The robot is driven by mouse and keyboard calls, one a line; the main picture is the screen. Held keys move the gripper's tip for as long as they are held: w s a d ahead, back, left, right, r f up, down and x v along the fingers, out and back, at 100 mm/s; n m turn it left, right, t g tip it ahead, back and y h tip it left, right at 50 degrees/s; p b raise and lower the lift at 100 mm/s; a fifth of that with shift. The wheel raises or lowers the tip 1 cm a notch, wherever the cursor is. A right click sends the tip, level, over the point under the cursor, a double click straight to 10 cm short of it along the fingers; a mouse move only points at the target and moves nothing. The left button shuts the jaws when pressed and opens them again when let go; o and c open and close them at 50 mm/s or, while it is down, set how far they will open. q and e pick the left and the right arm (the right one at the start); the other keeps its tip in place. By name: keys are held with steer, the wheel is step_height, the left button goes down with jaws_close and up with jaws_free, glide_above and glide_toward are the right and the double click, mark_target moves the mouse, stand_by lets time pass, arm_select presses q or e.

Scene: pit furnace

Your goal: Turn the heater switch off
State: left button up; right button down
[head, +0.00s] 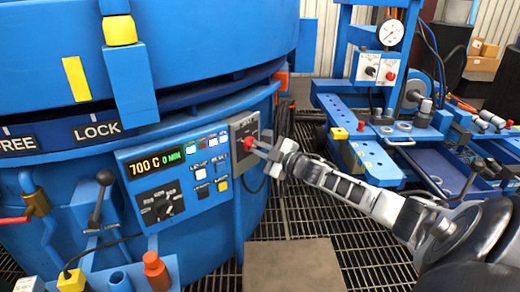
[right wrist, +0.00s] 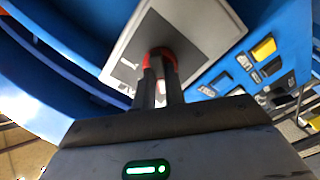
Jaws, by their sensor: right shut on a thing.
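The heater switch (head: 248,143) is a red rotary handle on a grey plate (head: 241,129) at the right end of the blue control panel (head: 180,216). My right gripper (head: 256,146) reaches it from the right and is shut on the red handle. In the right wrist view the two dark fingers (right wrist: 160,85) close around the red switch (right wrist: 172,64), which they partly cover. The plate (right wrist: 205,25) there looks tilted, and its lettering is too small or hidden to read. The panel display (head: 156,163) reads 700 C and 0 MIN. My left gripper is not in view.
The panel also carries a black dial (head: 160,203) and several small buttons. LOCK (head: 97,130) and FREE labels and a black lever (head: 100,196) are on the left. A blue bench with a gauge (head: 390,32) stands at right. Grated floor (head: 310,222) lies below.

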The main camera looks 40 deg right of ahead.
steer(key=c, duration=1.5)
jaws_free()
steer(key=shift+o, duration=0.2)
